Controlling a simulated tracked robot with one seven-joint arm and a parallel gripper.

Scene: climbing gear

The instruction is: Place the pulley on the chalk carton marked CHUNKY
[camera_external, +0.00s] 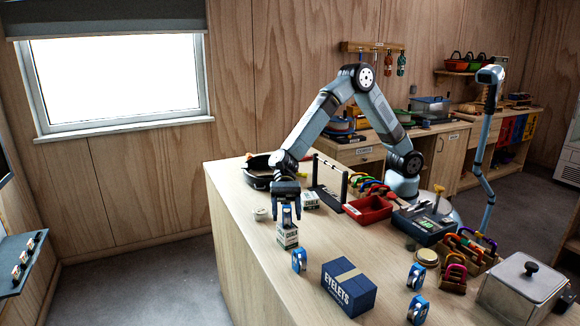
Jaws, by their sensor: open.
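My gripper (286,216) points down at the left part of the wooden bench, its fingers just above a small white-and-green carton (288,238). The fingers are open. A small greyish-blue shape shows between them, over the carton top; it may be a pulley, but I cannot tell whether it touches the carton. A similar white-and-green carton (310,200) lies behind to the right. The lettering on both is too small to read, so I cannot tell which says CHUNKY. Blue-and-white pulley-like pieces stand in front (299,261) and to the right (416,277), (418,309).
A dark blue EYELETS box (349,288) stands in front on the bench. A black pan (259,181), a dark rack (329,186), a red tray (367,213), carabiners and a lidded metal box (521,286) surround the work area. The bench's left front is bare.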

